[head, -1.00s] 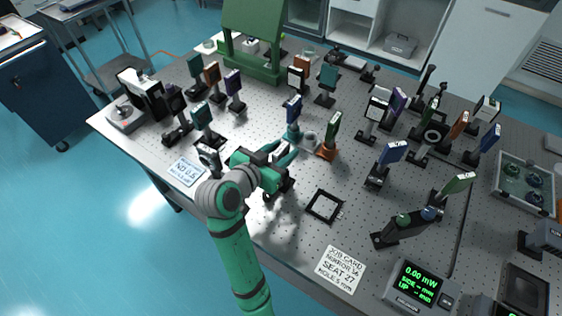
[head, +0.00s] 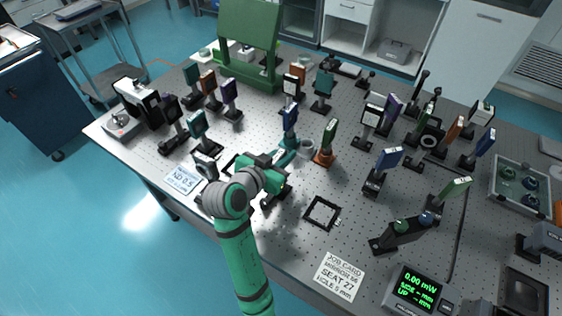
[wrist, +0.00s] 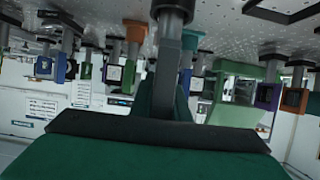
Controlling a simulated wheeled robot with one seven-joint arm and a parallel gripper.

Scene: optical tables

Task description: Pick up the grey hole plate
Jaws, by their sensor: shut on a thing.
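My gripper (head: 286,156) is over the front middle of the optical table, among the mounts. In the wrist view, it is shut on a grey plate (wrist: 167,75), seen nearly edge-on between the fingers.
An empty black square frame (head: 322,213) lies in front right. A job card (head: 339,277) and an ND 0.5 card (head: 184,179) lie near the front edge.

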